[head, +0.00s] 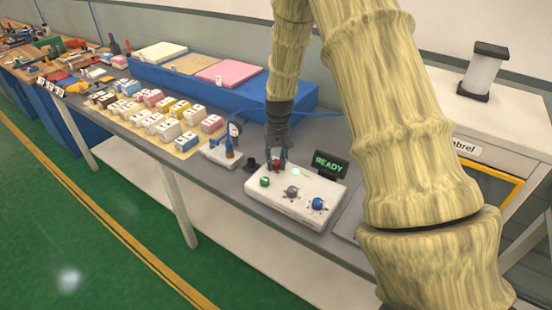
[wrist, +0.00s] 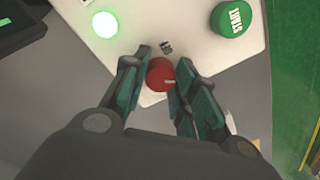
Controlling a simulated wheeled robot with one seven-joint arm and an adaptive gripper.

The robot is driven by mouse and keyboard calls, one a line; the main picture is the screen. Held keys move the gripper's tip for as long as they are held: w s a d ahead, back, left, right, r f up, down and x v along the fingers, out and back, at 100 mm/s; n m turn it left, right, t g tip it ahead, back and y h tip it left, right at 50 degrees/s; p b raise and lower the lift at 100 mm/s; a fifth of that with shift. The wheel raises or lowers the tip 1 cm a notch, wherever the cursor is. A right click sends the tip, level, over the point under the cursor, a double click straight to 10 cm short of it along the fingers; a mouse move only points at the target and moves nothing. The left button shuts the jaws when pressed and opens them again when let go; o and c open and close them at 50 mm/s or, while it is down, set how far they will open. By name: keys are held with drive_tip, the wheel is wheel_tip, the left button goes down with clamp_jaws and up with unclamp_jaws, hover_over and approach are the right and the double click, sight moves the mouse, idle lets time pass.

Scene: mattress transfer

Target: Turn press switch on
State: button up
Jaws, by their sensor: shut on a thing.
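A white control box (head: 280,209) stands on the grey bench and bears several knobs and buttons. A red knob (head: 276,165) sits at its back left corner; in the wrist view the red knob (wrist: 160,76) shows a pale mark. My gripper (head: 277,157) reaches down from above onto it. In the wrist view my gripper (wrist: 161,77) has its two teal fingers on either side of the red knob, shut on it. A green button (head: 265,182) reads START in the wrist view (wrist: 233,18). A round green light (wrist: 105,24) is lit. A small display (head: 328,163) reads READY.
A grey knob (head: 292,190) and a blue knob (head: 317,203) are on the box's front part. A small device with a brass-coloured part (head: 229,154) stands to the left. Several small coloured blocks (head: 165,130) lie beyond it. A blue platform (head: 240,92) bears flat pads behind.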

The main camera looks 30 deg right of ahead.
sight(278, 162)
drive_tip(key=shift+w+r+m, duration=0.1)
drive_tip(key=shift+r+m, duration=0.05)
drive_tip(key=shift+m, duration=0.65)
drive_tip(key=o, duration=1.1)
drive_tip(key=shift+c, duration=0.2)
wheel_tip(278, 162, up, 12)
drive_tip(key=shift+s+d, duration=0.2)
drive_tip(key=shift+d, duration=0.05)
